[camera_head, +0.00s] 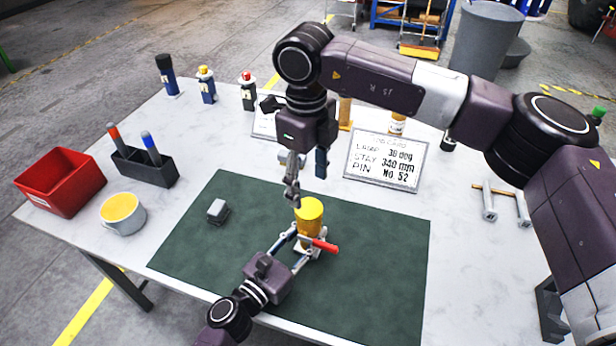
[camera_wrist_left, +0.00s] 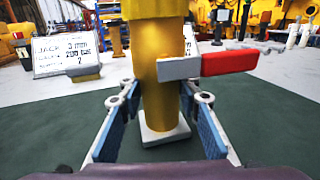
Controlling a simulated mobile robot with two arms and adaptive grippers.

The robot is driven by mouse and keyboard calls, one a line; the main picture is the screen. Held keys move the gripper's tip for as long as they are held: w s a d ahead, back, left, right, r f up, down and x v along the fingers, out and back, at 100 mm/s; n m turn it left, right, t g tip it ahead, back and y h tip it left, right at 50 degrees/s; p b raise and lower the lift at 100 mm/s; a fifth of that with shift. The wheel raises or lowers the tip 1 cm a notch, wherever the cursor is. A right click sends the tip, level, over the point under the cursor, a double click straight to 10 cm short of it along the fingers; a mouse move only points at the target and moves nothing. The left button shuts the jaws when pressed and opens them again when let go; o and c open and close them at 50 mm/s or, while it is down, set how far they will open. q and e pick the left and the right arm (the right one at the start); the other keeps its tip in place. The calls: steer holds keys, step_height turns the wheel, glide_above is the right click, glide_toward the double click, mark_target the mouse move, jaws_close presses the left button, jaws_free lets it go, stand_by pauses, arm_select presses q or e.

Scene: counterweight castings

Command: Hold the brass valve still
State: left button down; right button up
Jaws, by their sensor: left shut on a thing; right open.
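The brass valve (camera_head: 308,218) is a yellow upright cylinder with a red lever and a pale square base. It stands on the green mat (camera_head: 200,255). In the left wrist view the valve (camera_wrist_left: 158,92) rises between my blue-padded fingers, its red lever pointing right. My left gripper (camera_head: 302,244) comes from the near left and is shut on the valve's lower body; its fingers also show in the left wrist view (camera_wrist_left: 163,120). My right gripper (camera_head: 304,175) points down, open and empty, above and slightly behind the valve.
A small grey block (camera_head: 217,211) lies on the mat's left part. A red bin (camera_head: 62,185), a yellow-topped cup (camera_head: 123,215) and a marker holder (camera_head: 143,168) stand at left. A sign (camera_head: 387,172) and several bottles are behind. The mat's right part is clear.

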mark_target(309, 208)
arm_select(q)
steer(key=shift+r, duration=0.15)
arm_select(e)
steer(key=n, duration=0.5)
steer(key=shift+r+n, duration=0.2)
steer(key=shift+n, duration=0.2)
steer(key=n, duration=0.6)
steer(key=shift+r, duration=0.25)
steer(key=shift+f, duration=0.15)
steer(key=shift+f, duration=3.9)
steer(key=shift+c, duration=0.4)
